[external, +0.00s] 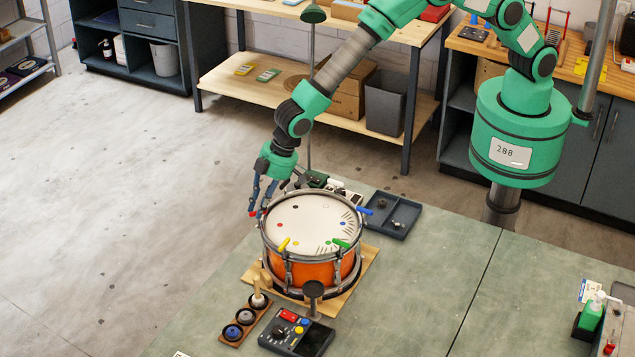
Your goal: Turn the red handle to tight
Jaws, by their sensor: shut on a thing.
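An orange drum (296,268) with a white head stands on a wooden board at the table's left edge. Coloured handles sit around its rim: yellow (284,244), green (341,243) and blue (364,211). My gripper (257,212) points down at the drum's far left rim. Its fingers are shut on the red handle (252,214), of which only a small red bit shows between them. The fingers hide most of this handle, so its angle cannot be told. Small coloured dots and groups of dark marks are on the drum head.
A black control box (296,333) and a wooden rack with round pieces (246,319) stand in front of the drum. A dark round-topped post (313,291) rises near its front. A grey tray (393,215) lies behind right.

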